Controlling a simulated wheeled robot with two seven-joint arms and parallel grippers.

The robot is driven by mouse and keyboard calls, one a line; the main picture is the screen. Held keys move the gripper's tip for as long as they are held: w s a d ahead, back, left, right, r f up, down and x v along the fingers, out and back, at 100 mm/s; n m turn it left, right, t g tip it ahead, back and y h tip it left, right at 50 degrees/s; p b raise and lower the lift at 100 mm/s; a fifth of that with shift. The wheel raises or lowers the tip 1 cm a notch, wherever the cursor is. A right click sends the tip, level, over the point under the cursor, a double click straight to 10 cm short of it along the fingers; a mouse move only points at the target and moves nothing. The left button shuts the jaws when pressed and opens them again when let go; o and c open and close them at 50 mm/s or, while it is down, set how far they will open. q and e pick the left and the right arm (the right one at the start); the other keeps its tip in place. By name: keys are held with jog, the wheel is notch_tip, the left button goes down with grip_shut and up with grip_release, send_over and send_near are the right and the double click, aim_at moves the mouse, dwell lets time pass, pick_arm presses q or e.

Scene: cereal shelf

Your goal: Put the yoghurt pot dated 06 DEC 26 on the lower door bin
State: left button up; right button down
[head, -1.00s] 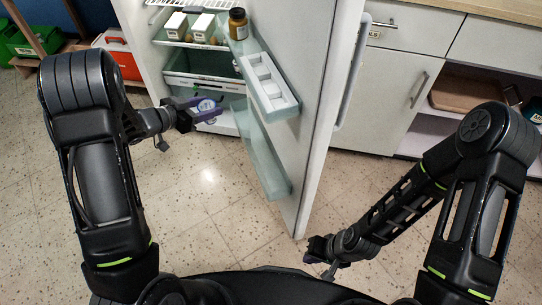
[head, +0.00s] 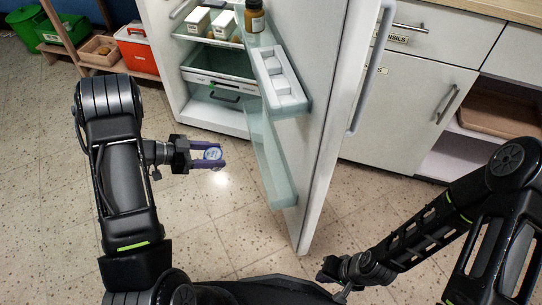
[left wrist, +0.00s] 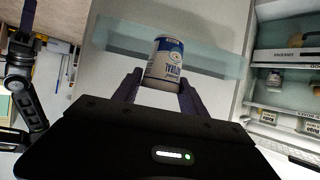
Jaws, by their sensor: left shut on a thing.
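A small white and blue yoghurt pot (head: 212,153) is between the purple fingers of my left gripper (head: 218,156), which is shut on it. In the left wrist view the pot (left wrist: 165,58) is held by its sides, blue-labelled, with its print upside down; I cannot read a date. The lower door bin (head: 268,160) is a pale, see-through, empty-looking trough on the open fridge door, right of the pot and apart from it. It also shows behind the pot in the left wrist view (left wrist: 215,62). My right gripper (head: 331,278) is low near the door's bottom; its fingers are unclear.
The fridge door (head: 335,130) stands open. Its upper bin (head: 287,103) holds a white egg tray and a jar (head: 254,16). White cartons (head: 210,20) stand on a fridge shelf above a drawer (head: 220,80). Floor around my left gripper is clear.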

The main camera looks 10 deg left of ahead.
pick_arm(q)
jog(key=w+d+b, duration=0.1)
jog(key=w+d, duration=0.1)
jog(key=d, duration=0.3)
jog(key=w+d, duration=0.3)
jog(key=d, duration=0.2)
jog(key=w+d+b, duration=0.1)
jog(key=w+d, duration=0.2)
jog(key=d, duration=0.2)
jog(key=shift+d+b, duration=0.2)
jog(key=shift+b, duration=0.1)
notch_tip(320, 180, down, 2)
jog(key=shift+w+d+f+b, duration=0.1)
jog(key=shift+w+f+b, duration=0.1)
jog(key=shift+b, duration=0.3)
jog(key=shift+f, duration=0.35)
jog(key=shift+w+d+f+b, duration=0.1)
jog(key=shift+d+f+b, duration=0.1)
jog(key=shift+f+b, duration=1.3)
jog(key=shift+f+p, duration=0.4)
jog(key=shift+f, duration=0.05)
